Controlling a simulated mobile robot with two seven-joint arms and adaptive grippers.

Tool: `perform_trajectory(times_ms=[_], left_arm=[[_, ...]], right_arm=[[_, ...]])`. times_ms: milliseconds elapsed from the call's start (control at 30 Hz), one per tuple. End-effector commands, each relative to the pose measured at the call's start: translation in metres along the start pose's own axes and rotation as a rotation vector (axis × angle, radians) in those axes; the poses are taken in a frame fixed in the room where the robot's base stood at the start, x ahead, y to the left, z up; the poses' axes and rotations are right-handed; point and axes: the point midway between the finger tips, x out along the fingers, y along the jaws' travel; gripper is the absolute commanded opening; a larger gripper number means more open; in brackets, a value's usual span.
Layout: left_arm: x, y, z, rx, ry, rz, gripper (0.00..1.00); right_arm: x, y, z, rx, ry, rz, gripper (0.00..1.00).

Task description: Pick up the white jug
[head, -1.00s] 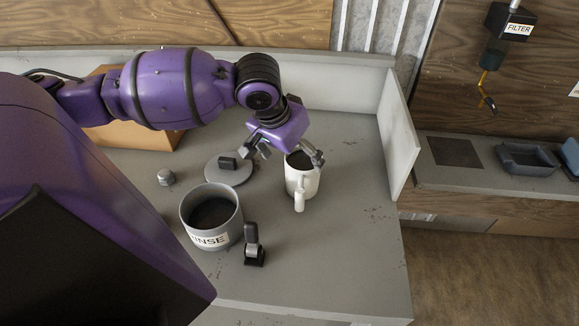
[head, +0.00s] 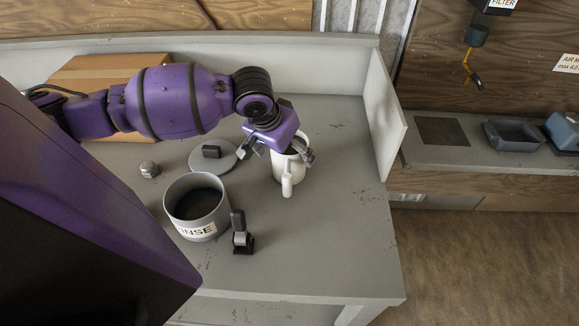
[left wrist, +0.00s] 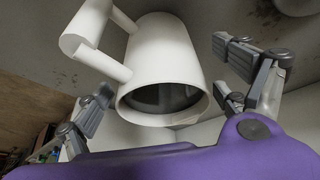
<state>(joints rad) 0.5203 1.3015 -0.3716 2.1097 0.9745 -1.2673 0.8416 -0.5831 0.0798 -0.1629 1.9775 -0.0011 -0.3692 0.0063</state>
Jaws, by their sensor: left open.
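The white jug (head: 291,169) stands upright on the grey bench, its handle facing the front. My left gripper (head: 277,153) is open at the jug's rim, partly covering it in the head view. One finger is left of the jug and the other by its right side. In the left wrist view the jug (left wrist: 165,65) shows its dark open mouth and its handle. The gripper's fingers (left wrist: 165,95) stand apart on either side of it there, with visible gaps. My right gripper is not in view.
A grey pot labelled RINSE (head: 197,228), a black-and-grey upright handle piece (head: 241,235), a round lid (head: 222,161) and a small grey knob (head: 149,169) stand left of the jug. A cardboard box (head: 75,72) is behind my arm. An upright panel (head: 386,115) edges the bench's right.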

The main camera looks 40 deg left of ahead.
Motion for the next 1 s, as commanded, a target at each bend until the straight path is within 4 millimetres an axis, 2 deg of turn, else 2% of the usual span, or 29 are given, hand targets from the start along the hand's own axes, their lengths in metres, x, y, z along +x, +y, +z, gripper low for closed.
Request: perform_trajectory(times_ms=[67,700,1000], left_arm=[[-0.0009,0.0000,-0.0004,0.000,0.001,0.000,0.90],[-0.0009,0.0005,0.0001,-0.001,0.000,0.001,0.06],[-0.0037,0.0007,-0.0024,0.000,0.004,0.002,0.06]], right_arm=[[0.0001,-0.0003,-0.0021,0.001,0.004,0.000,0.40],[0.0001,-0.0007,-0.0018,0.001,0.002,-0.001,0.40],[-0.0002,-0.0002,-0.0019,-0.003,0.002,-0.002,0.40]])
